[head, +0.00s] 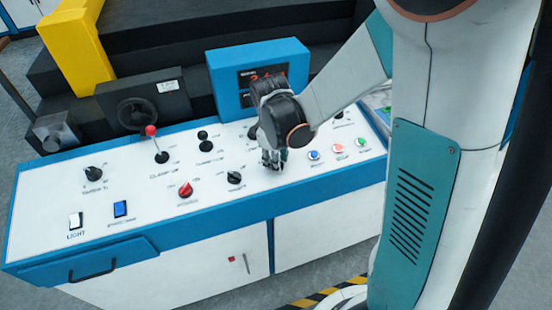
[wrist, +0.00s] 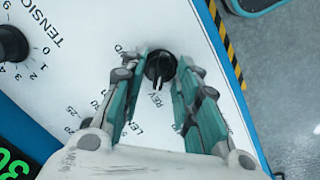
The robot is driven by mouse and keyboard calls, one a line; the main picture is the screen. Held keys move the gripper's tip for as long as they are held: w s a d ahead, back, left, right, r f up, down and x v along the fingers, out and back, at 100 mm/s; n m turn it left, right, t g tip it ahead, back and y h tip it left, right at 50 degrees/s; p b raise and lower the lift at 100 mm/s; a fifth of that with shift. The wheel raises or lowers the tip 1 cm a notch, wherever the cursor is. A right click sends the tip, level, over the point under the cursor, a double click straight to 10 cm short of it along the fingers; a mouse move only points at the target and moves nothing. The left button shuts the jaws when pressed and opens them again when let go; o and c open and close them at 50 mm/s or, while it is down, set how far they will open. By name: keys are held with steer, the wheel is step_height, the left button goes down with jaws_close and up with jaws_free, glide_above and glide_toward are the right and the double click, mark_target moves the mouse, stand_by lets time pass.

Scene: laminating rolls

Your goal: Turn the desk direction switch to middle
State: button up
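In the wrist view, a round black rotary switch (wrist: 160,66) with a pale pointer mark sits on the white panel, beside the printed word REV. The mark points down in that picture, toward REV. My gripper (wrist: 168,72) is open, with one teal finger on each side of the switch. Whether either finger touches it I cannot tell. In the head view my gripper (head: 272,160) points down at the white desk panel (head: 140,200). It covers the spot below it, and I cannot make out the switch there.
Nearby controls are a black knob (head: 234,177), a red knob (head: 186,190), a red-topped lever (head: 153,135) and several round push buttons (head: 313,155). A blue display box (head: 228,84) stands behind. The wrist view shows a TENSION dial (wrist: 10,43) at left.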

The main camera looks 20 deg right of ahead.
steer(key=shift+c, duration=0.5)
jaws_close()
steer(key=shift+s+m, duration=0.1)
steer(key=shift+m, duration=0.3)
steer(key=m, duration=0.3)
steer(key=shift+d+m+b, duration=0.1)
steer(key=shift+m+b, duration=0.2)
steer(key=shift+d+m+y, duration=0.1)
steer(key=shift+m+y, duration=0.4)
steer(key=shift+m, duration=1.7)
